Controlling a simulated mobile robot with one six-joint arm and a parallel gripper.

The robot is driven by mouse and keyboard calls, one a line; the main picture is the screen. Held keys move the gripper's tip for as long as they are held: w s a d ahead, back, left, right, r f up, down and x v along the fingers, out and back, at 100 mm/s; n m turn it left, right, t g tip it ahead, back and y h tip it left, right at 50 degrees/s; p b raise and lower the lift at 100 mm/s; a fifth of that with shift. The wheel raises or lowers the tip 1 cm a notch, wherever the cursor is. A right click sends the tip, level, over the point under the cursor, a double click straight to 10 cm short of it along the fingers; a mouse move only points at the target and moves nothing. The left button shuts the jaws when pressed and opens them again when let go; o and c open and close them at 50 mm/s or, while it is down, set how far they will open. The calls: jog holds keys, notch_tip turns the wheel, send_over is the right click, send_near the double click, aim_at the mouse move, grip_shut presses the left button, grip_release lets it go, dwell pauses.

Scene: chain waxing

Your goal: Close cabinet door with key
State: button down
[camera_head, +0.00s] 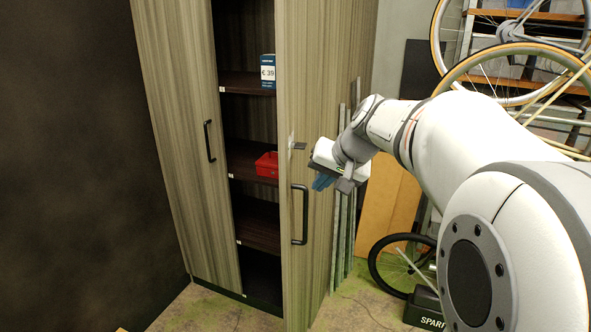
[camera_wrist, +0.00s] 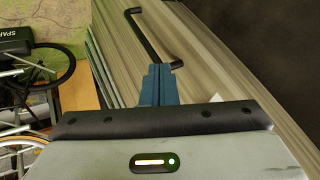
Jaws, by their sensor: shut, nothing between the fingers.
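The wood-grain cabinet has a left door (camera_head: 180,130) with a black handle (camera_head: 209,141) and a right door (camera_head: 315,100) with a black handle (camera_head: 300,215). A dark gap between the doors shows the shelves, so the cabinet stands open. A small grey key-like piece (camera_head: 298,146) with a pale part sticks out of the right door above its handle. My gripper (camera_head: 322,182) is just right of that handle, blue fingers together and empty. In the wrist view my gripper (camera_wrist: 158,82) points at the black handle (camera_wrist: 143,35); I cannot tell if they touch.
A red box (camera_head: 267,165) and a blue-and-white price box (camera_head: 268,72) are on the shelves. Boards (camera_head: 392,205) lean right of the cabinet, with bicycle wheels (camera_head: 400,265) beyond. Some floor (camera_head: 215,312) is clear in front.

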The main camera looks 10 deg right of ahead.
aim_at(288, 199)
jog(key=shift+w+a+f+p, duration=0.3)
jog(key=shift+w+a+f, duration=0.25)
jog(key=shift+w+a, duration=0.2)
jog(key=shift+w+a+f+p, duration=0.35)
jog(key=shift+w+a+f, duration=0.25)
jog(key=shift+a, duration=0.25)
jog(key=shift+w+a+f+p, duration=0.3)
jog(key=shift+w+a+f, duration=0.25)
jog(key=shift+w+a, duration=0.2)
jog(key=shift+s, duration=0.1)
